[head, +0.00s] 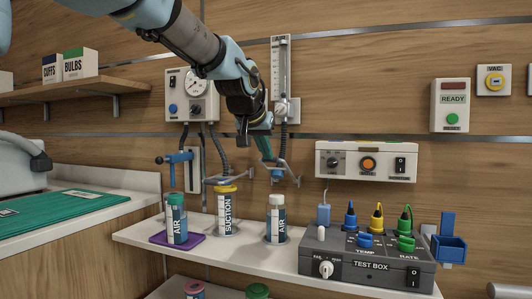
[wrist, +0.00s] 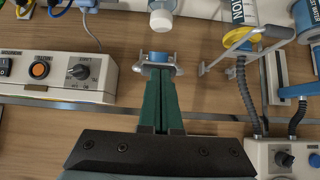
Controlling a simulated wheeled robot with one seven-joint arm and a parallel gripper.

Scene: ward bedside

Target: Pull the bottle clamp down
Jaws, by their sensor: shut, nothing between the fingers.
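A bottle clamp with a small blue block (head: 277,174) and grey metal arms juts from the wall above a white-capped AIR bottle (head: 276,218). In the wrist view the blue block (wrist: 158,57) lies just beyond my fingertips, between the metal arms, with the white bottle cap (wrist: 160,20) past it. My gripper (head: 270,159) reaches down from above. Its green fingers (wrist: 159,72) are together with nothing between them, close to the clamp. I cannot tell whether they touch it.
A test box (head: 370,262) stands right on the shelf. A gauge panel (head: 192,95) and flow tube (head: 280,70) flank my arm.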

